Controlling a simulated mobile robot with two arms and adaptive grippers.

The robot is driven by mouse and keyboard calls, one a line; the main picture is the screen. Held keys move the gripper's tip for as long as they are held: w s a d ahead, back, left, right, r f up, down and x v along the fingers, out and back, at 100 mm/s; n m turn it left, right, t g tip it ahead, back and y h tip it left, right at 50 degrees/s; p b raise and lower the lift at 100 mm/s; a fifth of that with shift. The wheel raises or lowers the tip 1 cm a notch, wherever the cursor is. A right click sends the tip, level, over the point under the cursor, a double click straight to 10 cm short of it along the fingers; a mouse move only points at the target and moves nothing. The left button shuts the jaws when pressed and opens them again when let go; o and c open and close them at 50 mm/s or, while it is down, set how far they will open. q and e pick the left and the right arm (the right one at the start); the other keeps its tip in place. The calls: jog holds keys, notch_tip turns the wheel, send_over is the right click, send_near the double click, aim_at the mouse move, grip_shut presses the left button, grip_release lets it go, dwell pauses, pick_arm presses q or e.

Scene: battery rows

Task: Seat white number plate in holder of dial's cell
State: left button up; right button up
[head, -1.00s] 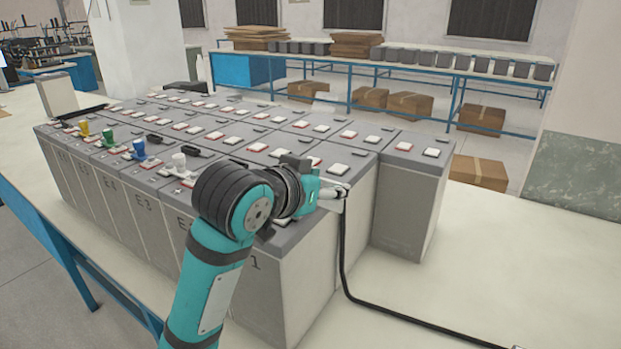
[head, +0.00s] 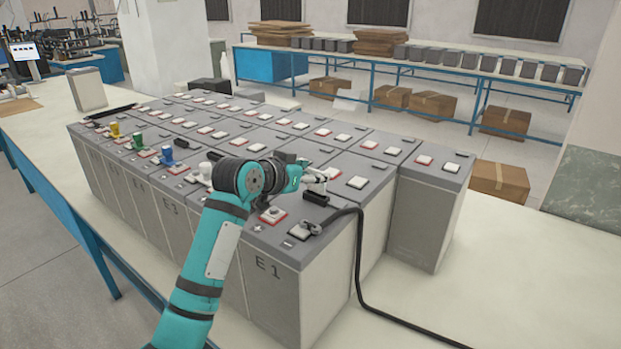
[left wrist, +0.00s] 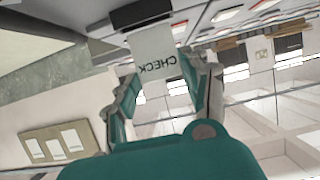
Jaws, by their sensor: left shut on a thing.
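My left gripper (head: 314,178) is over the front right part of the battery block, above cell E1 (head: 290,290). In the left wrist view it (left wrist: 160,72) is shut on a white plate (left wrist: 152,50) with the lettering CHECK, which appears upside down. The plate's far end is close to a black block (left wrist: 142,14); I cannot tell whether they touch. In the head view a black block (head: 315,199) lies on the cell tops just under the fingers. The plate is mostly hidden there. I cannot make out a dial.
A black cable (head: 358,260) runs from a lug (head: 310,228) on E1 down to the table. Yellow (head: 115,129), green (head: 138,141), blue (head: 167,156) and white (head: 205,171) posts stand along the front row. The table right of the cells (head: 520,270) is mostly clear.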

pick_arm(q)
notch_tip(320, 180, down, 2)
jog(key=shift+f+p, duration=0.1)
jog(key=shift+p, duration=0.25)
jog(key=shift+f, duration=0.2)
jog(key=o, duration=0.9)
jog(key=shift+o, duration=0.2)
pick_arm(e)
jog(key=shift+s+r, duration=0.5)
jog(key=shift+s, duration=0.15)
jog(key=shift+a, duration=0.15)
pick_arm(q)
jog(key=shift+s+r, duration=0.15)
jog(key=b+v, duration=0.3)
jog(key=v, duration=0.8)
jog(key=shift+s+a+r, duration=0.2)
jog(key=shift+s+r, duration=0.05)
jog(key=shift+s, duration=0.05)
pick_arm(e)
jog(key=f, duration=0.3)
jog(key=shift+w+d, duration=0.2)
